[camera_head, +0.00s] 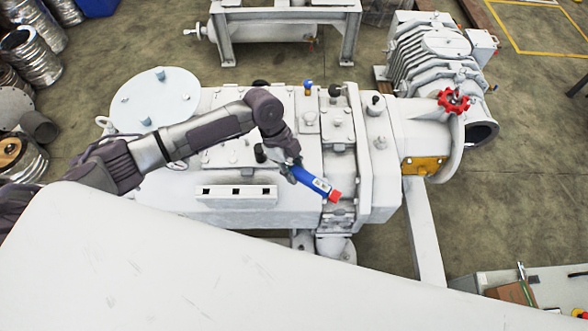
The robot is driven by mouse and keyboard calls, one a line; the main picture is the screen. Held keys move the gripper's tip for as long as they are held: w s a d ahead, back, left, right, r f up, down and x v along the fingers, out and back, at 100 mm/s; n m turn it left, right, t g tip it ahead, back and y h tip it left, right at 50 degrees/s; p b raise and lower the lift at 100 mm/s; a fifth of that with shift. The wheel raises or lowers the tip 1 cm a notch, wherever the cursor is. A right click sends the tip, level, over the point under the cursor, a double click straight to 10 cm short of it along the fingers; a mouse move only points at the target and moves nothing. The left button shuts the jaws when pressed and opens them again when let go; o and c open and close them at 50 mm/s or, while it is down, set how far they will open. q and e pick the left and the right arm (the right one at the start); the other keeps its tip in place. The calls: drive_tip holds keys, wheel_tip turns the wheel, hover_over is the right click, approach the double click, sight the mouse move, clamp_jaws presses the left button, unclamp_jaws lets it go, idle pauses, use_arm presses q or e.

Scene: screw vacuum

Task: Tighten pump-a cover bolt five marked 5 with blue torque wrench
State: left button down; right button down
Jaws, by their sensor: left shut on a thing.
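A white pump (235,205) lies below me, with a bolted cover plate (225,155) on top, partly hidden by my left arm. My left gripper (292,172) is shut on the blue torque wrench (313,183). The wrench slants down to the right over the pump's top, its red end (335,196) near the flange. I cannot tell whether it touches the pump. Bolt markings are too small to read, so I cannot pick out bolt five. My right gripper is not in view.
A ribbed motor (435,60) and a red handwheel (454,101) stand at the right. A round white lid (154,99) is at the left. A workbench with small items (535,285) is at lower right. Open floor (525,150) lies further right.

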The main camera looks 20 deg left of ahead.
use_arm(q)
drive_tip(key=shift+r+p, duration=1.4)
drive_tip(key=shift+r, duration=0.6)
